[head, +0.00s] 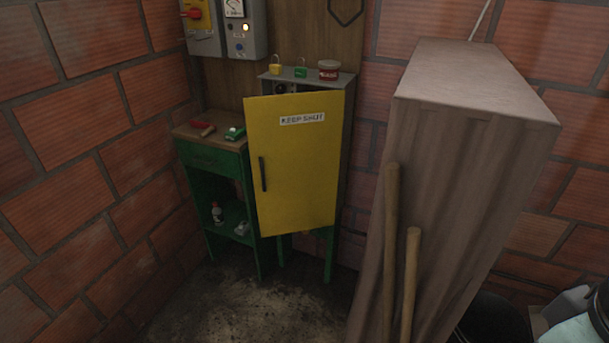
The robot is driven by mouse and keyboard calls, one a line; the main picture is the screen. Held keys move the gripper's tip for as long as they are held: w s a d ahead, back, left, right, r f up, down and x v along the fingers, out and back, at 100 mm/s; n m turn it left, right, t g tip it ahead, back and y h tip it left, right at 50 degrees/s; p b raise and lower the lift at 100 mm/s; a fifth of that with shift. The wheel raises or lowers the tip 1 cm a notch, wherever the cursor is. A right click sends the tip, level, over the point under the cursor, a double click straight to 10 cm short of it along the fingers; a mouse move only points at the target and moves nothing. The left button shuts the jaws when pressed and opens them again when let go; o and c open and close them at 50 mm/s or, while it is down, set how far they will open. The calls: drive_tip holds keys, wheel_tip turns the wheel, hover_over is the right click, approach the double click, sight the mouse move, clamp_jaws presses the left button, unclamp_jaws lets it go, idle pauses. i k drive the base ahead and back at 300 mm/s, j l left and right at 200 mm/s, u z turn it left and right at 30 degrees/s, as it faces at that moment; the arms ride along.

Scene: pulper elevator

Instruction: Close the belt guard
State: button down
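The belt guard looks to be the yellow door (295,190) in the head view, labelled KEEP SHUT (302,118). It has a dark vertical handle (263,174) near its left edge. The door stands partly open, swung out from the grey housing (305,80) behind it. A dark gap with machine parts (285,88) shows above its top edge. Most of the housing's inside is hidden behind the door. My gripper is not in view.
A green bench (210,150) with small tools stands left of the door. A tall grey-brown cabinet (465,150) and wooden poles (390,240) stand at right. Floor in front (250,310) is clear.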

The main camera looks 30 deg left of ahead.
sight(294, 140)
drive_tip(key=i+j+u, duration=0.25)
drive_tip(key=j+u, duration=0.15)
drive_tip(key=i+j+u, duration=0.4)
drive_tip(key=k+j, duration=0.05)
drive_tip(key=j, duration=0.05)
